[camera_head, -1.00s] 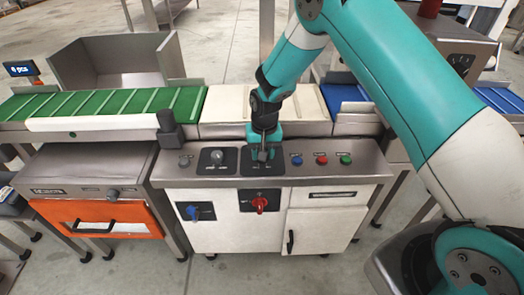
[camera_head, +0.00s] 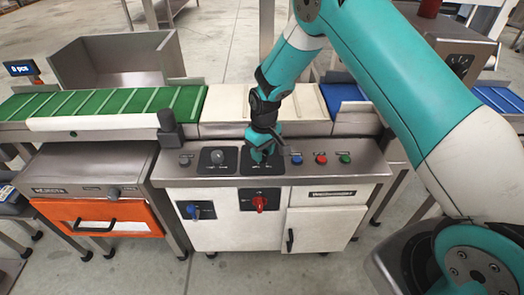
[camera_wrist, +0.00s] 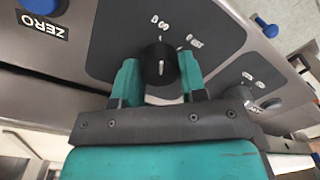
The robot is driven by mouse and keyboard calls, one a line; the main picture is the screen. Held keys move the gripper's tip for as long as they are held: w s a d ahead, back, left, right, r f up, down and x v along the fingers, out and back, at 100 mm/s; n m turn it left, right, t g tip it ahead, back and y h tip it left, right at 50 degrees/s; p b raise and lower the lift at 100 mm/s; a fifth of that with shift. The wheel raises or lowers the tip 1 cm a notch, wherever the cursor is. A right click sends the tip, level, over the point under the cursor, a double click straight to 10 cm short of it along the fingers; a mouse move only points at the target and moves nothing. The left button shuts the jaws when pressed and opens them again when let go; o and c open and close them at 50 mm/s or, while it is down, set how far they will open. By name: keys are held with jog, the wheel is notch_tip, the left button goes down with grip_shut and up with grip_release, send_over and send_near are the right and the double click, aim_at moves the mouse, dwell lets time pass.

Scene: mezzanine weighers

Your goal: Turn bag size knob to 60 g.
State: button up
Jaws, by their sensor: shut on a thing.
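The bag size knob (camera_wrist: 160,66) appears in the wrist view as a round black knob with a short white line on its face. It sits on a dark plate (camera_wrist: 106,50) with small white labels, too blurred to read surely. The line runs roughly up and down in the picture, towards the label (camera_wrist: 160,21) above it. My gripper (camera_wrist: 158,78) has one teal finger on each side of the knob and is shut on it. In the head view my gripper (camera_head: 262,156) reaches down onto the same plate and hides the knob.
Left of it is another dark plate with a grey knob (camera_head: 217,157). Blue (camera_head: 297,159), red (camera_head: 321,159) and green (camera_head: 345,159) buttons are close on the right. A red switch (camera_head: 260,204) and a blue switch (camera_head: 193,210) are on the front below.

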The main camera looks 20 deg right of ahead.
aim_at(264, 152)
dwell(0.4)
jog(key=o, duration=0.9)
jog(key=shift+r, duration=0.1)
jog(key=shift+w+d+r, duration=0.1)
jog(key=shift+d+r, duration=0.05)
jog(key=shift+r, duration=2.75)
jog(key=shift+w+d+r, duration=0.1)
jog(key=shift+r, duration=2.75)
jog(key=shift+d+r, duration=0.15)
jog(key=shift+r, duration=2.75)
jog(key=s+a+r+n+y+p, duration=0.1)
jog(key=s+a+r+y+p, duration=0.2)
jog(key=s+r, duration=0.95)
jog(key=shift+n+y, duration=0.4)
jog(key=shift+n, duration=0.2)
jog(key=s+a+r+p, duration=0.1)
jog(key=s+r, duration=0.1)
jog(key=s, duration=0.4)
jog(key=s+r+p, duration=0.1)
jog(key=s+r, duration=0.1)
jog(key=s, duration=0.4)
jog(key=s+a+r+p, duration=0.1)
jog(key=s+r+p, duration=0.1)
jog(key=s, duration=0.4)
jog(key=shift+s+a+r, duration=0.2)
jog(key=shift+s+a, duration=0.1)
jog(key=shift+s, duration=0.1)
